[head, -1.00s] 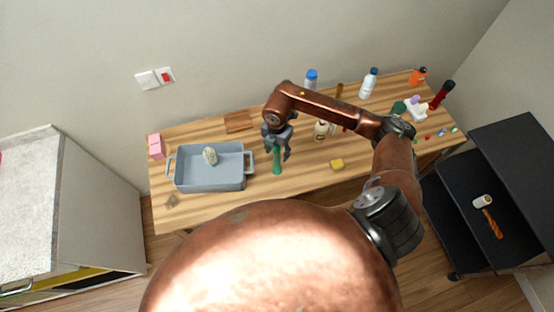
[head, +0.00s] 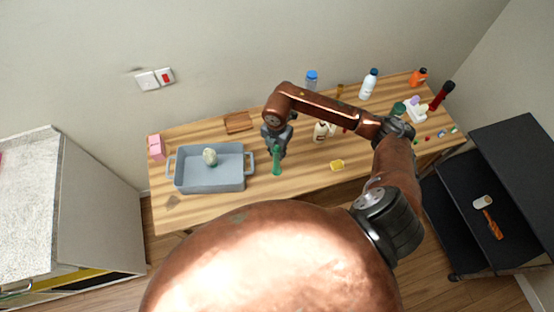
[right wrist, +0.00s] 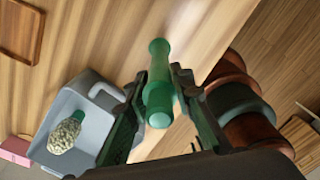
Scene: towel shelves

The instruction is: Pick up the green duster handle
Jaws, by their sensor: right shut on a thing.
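The green duster handle (head: 277,164) stands upright on the wooden table, just right of the grey tray. My right gripper (head: 276,149) is above it with its fingers shut around its upper part. In the right wrist view the green handle (right wrist: 159,62) sits between the two dark fingers of the right gripper (right wrist: 158,95), both close against it. Whether its lower end touches the table is hard to tell. My left gripper is not in view.
The grey tray (head: 210,183) holds a pale speckled object (head: 210,156) with a green end. A yellow sponge (head: 337,165) lies to the right. Bottles, including a white one with a blue cap (head: 368,86), line the back right. A pink block (head: 157,147) stands at the left.

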